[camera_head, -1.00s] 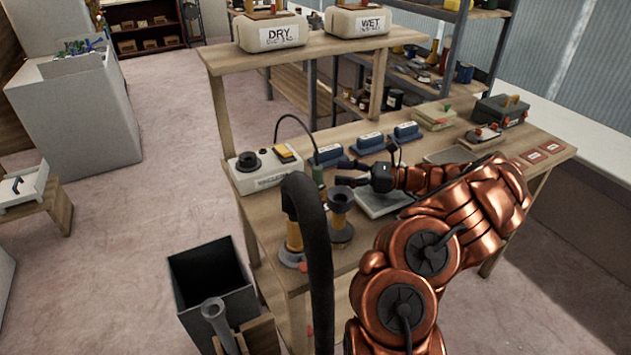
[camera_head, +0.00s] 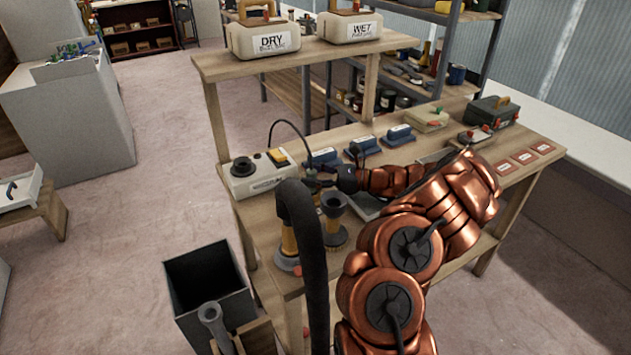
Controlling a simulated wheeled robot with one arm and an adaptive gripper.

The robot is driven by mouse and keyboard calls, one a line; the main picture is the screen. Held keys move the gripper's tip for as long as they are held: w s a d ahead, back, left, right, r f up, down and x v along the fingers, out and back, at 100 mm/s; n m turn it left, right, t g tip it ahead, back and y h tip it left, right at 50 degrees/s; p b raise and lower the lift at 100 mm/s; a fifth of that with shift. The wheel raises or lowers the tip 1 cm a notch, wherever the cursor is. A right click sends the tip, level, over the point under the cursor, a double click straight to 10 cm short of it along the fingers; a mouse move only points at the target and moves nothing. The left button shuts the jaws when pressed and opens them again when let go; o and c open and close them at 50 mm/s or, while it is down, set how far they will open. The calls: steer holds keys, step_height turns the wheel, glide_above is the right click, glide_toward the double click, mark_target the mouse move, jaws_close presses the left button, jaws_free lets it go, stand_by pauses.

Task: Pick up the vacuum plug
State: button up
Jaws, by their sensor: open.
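The vacuum plug (camera_head: 311,173) is a small dark green piece at the end of a thin black cord that arches up from behind the beige power box. It stands on the workbench (camera_head: 375,233) just right of that box. My gripper (camera_head: 318,182) is open and is right at the plug, coming in from the right. The fingers overlap the plug in this view and partly hide it. I cannot tell whether they touch it or whether it lies between them.
The beige box (camera_head: 257,178) has a round black socket and a yellow switch. Yellow-and-black nozzles (camera_head: 333,213) and a thick black hose (camera_head: 313,270) stand in front. Blue blocks (camera_head: 362,147) lie behind the gripper. A grey bin (camera_head: 205,290) stands on the floor at left.

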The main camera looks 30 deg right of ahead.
jaws_close()
stand_by(0.4)
steer(key=shift+r, duration=0.1)
step_height(320, 180, up, 18)
steer(key=b, duration=0.1)
steer(key=shift+b, duration=0.3)
stand_by(0.3)
steer(key=shift+a, duration=0.1)
stand_by(0.4)
